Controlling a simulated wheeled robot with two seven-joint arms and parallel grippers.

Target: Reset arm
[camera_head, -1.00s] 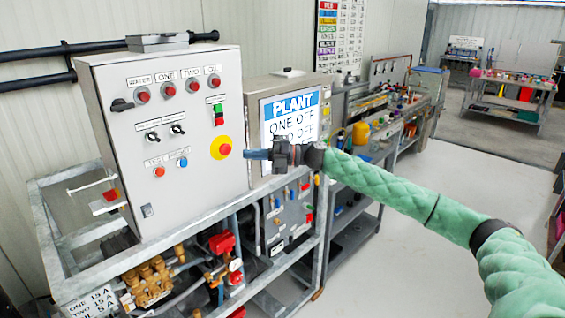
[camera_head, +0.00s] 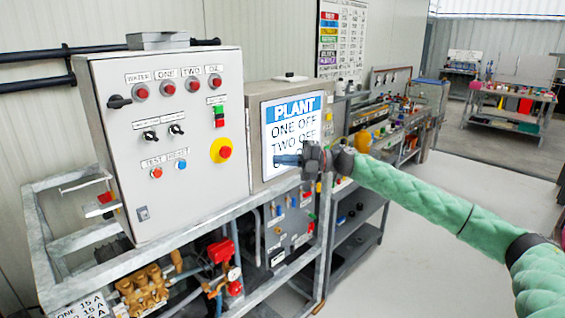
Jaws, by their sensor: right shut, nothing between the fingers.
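My right arm, in a green padded sleeve, comes in from the right in the head view. My right gripper (camera_head: 287,160) is shut and empty, its fingers pointing left in front of the PLANT sign (camera_head: 292,110). It is to the right of the grey control panel (camera_head: 200,180) and apart from the red emergency stop button on its yellow disc (camera_head: 221,150). The panel also carries a row of red lamps, black switches (camera_head: 151,136), a green and red button pair (camera_head: 218,115) and a blue button (camera_head: 180,164). My left gripper is out of view.
A metal frame (camera_head: 250,217) holds the panel, with brass pump parts (camera_head: 143,291) and red fittings below. Workbenches with tools (camera_head: 380,122) line the wall behind. Another table (camera_head: 510,115) stands far right. The grey floor (camera_head: 425,260) at the right is open.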

